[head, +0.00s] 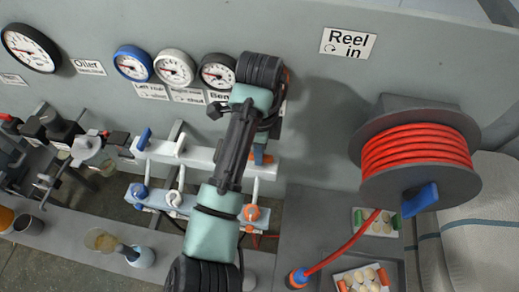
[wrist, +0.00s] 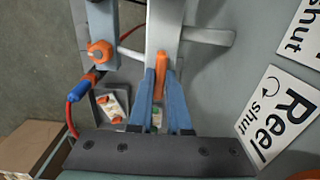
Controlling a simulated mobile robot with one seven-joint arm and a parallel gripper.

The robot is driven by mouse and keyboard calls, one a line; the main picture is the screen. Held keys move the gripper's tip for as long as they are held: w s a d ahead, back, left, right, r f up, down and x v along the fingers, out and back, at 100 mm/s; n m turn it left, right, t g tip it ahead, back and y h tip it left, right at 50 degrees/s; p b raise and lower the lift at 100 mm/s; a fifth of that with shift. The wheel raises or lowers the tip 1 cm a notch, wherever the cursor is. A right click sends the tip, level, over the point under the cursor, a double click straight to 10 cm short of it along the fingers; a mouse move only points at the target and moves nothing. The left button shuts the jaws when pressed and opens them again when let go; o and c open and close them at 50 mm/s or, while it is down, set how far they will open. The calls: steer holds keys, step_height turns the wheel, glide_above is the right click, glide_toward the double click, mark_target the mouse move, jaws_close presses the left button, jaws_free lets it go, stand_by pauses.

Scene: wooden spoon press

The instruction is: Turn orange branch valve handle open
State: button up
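The orange branch valve handle (wrist: 161,72) shows in the wrist view as a slim upright lever in front of a pale manifold bar (wrist: 163,25). My gripper (wrist: 160,76) has its two blue fingers close on either side of this handle and appears shut on it. In the head view my gripper (head: 260,153) is at the right end of the white upper manifold (head: 205,157), and my arm hides most of the handle. A blue handle (head: 143,139) and a white handle (head: 180,143) stand farther left on the same manifold.
Below is a lower bar with blue (head: 140,191), white (head: 174,198) and orange (head: 251,212) round fittings. A red hose reel (head: 417,150) is at right. Gauges (head: 174,67) line the wall. An orange fitting (wrist: 100,51) is left of my fingers in the wrist view.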

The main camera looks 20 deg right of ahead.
jaws_close()
steer(key=shift+n+p, duration=0.3)
steer(key=shift+r+n+p, duration=0.2)
steer(key=shift+n+p, duration=0.95)
steer(key=shift+n, duration=0.05)
steer(key=n+p, duration=0.4)
steer(key=n, duration=0.1)
steer(key=shift+n, duration=0.3)
steer(key=n+p, duration=0.2)
steer(key=n, duration=0.2)
steer(key=shift+n+p, duration=0.3)
steer(key=n+p, duration=0.2)
steer(key=n, duration=0.2)
steer(key=shift+f+n, duration=0.15)
steer(key=shift+n, duration=0.15)
